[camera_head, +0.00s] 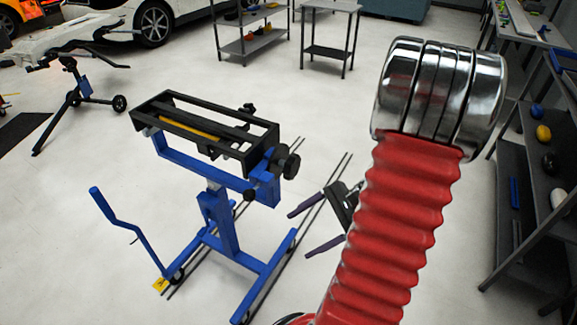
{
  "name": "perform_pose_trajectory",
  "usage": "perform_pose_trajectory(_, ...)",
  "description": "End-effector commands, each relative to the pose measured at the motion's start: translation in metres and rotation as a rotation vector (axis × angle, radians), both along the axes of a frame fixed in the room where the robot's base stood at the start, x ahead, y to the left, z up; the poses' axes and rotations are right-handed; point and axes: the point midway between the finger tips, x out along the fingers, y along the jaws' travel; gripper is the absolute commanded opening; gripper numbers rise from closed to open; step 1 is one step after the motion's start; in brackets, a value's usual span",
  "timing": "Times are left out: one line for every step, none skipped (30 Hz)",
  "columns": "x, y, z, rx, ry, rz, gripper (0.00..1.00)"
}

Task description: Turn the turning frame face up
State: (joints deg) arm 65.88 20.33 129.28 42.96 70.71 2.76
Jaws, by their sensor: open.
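The turning frame (258,147) is a black rectangular frame with open slots and a yellow bar inside. It sits on top of a blue wheeled stand (222,222), slightly left of the picture's middle. Black knobs (287,164) stick out at its right end. I cannot tell which side of the frame is its face. My gripper (299,235) is open and empty, its two dark fingers pointing left, to the right of the stand and apart from it. My red ribbed arm with its chrome end hides part of the gripper's wrist.
A blue crank-shaped bar (118,215) rises at the stand's left. Thin dark rails (314,205) run along the floor beside the stand. Another stand (75,85) holds a white panel at the left. Shelves (548,190) line the right. The floor between is mostly clear.

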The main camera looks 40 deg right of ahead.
Motion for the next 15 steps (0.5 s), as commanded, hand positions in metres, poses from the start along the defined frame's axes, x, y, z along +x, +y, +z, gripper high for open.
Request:
perform_pose_trajectory(0.001, -0.009, -0.004, 0.055, -0.010, -0.064, 0.80)
perform_pose_trajectory(0.003, -0.014, -0.005, 0.086, -0.019, -0.101, 0.80)
perform_pose_trajectory(0.005, -0.021, -0.007, 0.128, -0.033, -0.152, 0.80)
perform_pose_trajectory(0.007, -0.027, -0.007, 0.161, -0.045, -0.191, 0.80)
perform_pose_trajectory(0.009, -0.033, -0.008, 0.193, -0.057, -0.230, 0.80)
perform_pose_trajectory(0.012, -0.042, -0.008, 0.236, -0.077, -0.283, 0.80)
perform_pose_trajectory(0.014, -0.050, -0.008, 0.268, -0.094, -0.323, 0.80)
perform_pose_trajectory(0.016, -0.058, -0.008, 0.302, -0.113, -0.365, 0.80)
perform_pose_trajectory(0.019, -0.069, -0.007, 0.346, -0.140, -0.420, 0.80)
perform_pose_trajectory(0.022, -0.079, -0.006, 0.378, -0.164, -0.463, 0.80)
perform_pose_trajectory(0.024, -0.089, -0.004, 0.413, -0.191, -0.505, 0.80)
perform_pose_trajectory(0.027, -0.102, 0.000, 0.455, -0.227, -0.557, 0.80)
perform_pose_trajectory(0.030, -0.111, 0.003, 0.483, -0.254, -0.590, 0.80)
perform_pose_trajectory(0.032, -0.120, 0.007, 0.506, -0.280, -0.620, 0.80)
perform_pose_trajectory(0.034, -0.129, 0.012, 0.532, -0.312, -0.650, 0.80)
